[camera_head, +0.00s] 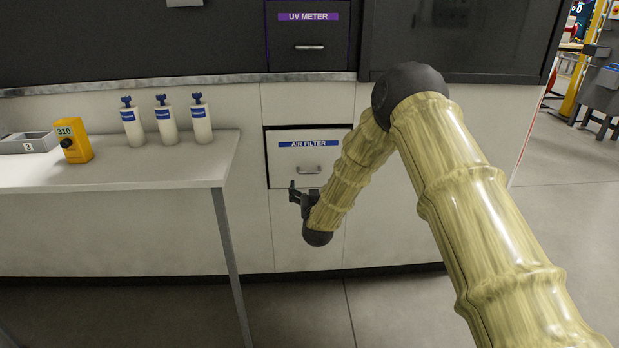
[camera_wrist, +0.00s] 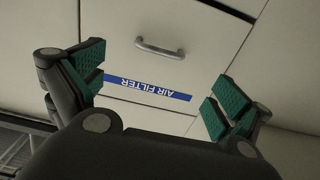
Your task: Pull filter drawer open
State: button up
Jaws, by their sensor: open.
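The filter drawer (camera_head: 290,158) is a white front with a blue AIR FILTER label (camera_head: 306,143) and a metal bar handle (camera_head: 309,170). A dark gap shows along its top edge in the head view. My gripper (camera_head: 297,192) is just below and left of the handle in that view. In the wrist view the label appears upside down, and the handle (camera_wrist: 160,49) lies beyond the fingertips, apart from them. My gripper (camera_wrist: 160,85) is open there, with green pads spread wide and nothing between them. Part of the drawer's right side is hidden behind my arm in the head view.
A UV METER drawer (camera_head: 310,47) sits above in the dark cabinet. A white table (camera_head: 120,176) at the left holds three white bottles (camera_head: 163,122), an orange device (camera_head: 74,142) and a grey tray (camera_head: 27,143). The floor (camera_head: 400,305) in front is clear.

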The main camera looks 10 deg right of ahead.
aim_at(309, 173)
jog(key=w, duration=0.5)
jog(key=w+d, duration=0.1)
jog(key=w, duration=0.2)
jog(key=shift+w+f+b, duration=0.1)
jog(key=shift+w+b, duration=0.25)
jog(key=shift+b, duration=0.05)
jog(key=shift+c, duration=0.2)
